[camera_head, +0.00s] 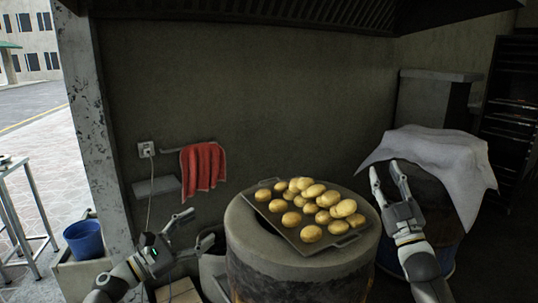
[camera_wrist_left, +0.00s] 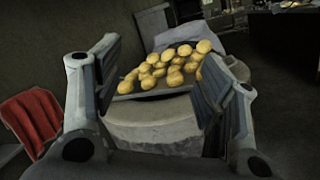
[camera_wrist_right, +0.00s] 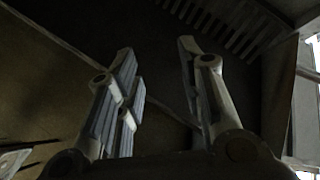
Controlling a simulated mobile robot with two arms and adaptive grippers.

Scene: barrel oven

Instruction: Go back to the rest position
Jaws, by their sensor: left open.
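My left gripper (camera_head: 192,230) is open and empty, to the left of the round barrel oven (camera_head: 255,242) in the head view. In the left wrist view its two fingers (camera_wrist_left: 160,85) stand wide apart with the oven beyond them. My right gripper (camera_head: 385,178) is raised at the right of the oven, in front of a cloth-covered barrel. It is open and empty, fingers pointing up, and the right wrist view shows a gap between its fingers (camera_wrist_right: 160,85). A metal tray (camera_head: 347,238) with several potatoes (camera_head: 310,205) lies on top of the oven.
A grey cloth (camera_head: 440,150) drapes over a barrel at right. A red towel (camera_head: 202,166) hangs on the wall near a socket (camera_head: 146,149). A blue bucket (camera_head: 84,240) stands at left by a metal table (camera_head: 28,225). A dark rack (camera_head: 512,120) is at far right.

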